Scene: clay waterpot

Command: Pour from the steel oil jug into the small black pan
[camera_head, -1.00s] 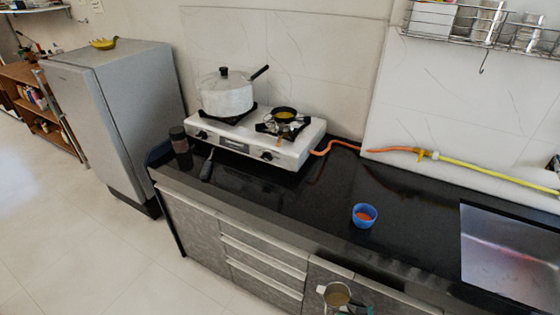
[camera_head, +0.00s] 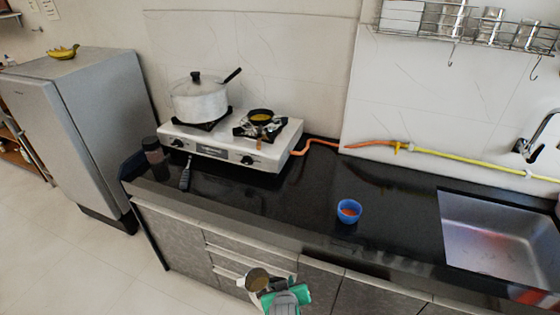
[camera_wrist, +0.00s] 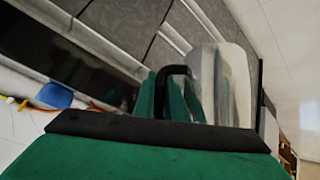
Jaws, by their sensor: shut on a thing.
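The steel oil jug (camera_head: 257,280) is in front of the counter's drawers in the head view, its round mouth facing up with brownish contents inside. My gripper (camera_head: 281,294), green and grey, is right beside it and shut on it. In the wrist view the jug (camera_wrist: 232,85) shows as a pale, shiny body with a dark handle (camera_wrist: 172,72) between the green fingers (camera_wrist: 165,98). The fingertips are partly hidden. The small black pan (camera_head: 261,114) sits on the stove's right burner with something yellow in it, well up and away from the jug.
A white lidded pot (camera_head: 200,102) stands on the left burner of the stove (camera_head: 215,150). A dark jar (camera_head: 153,151) is left of the stove. A blue bowl (camera_head: 348,213) stands on the black counter (camera_head: 290,205). A sink (camera_head: 495,235) is at right.

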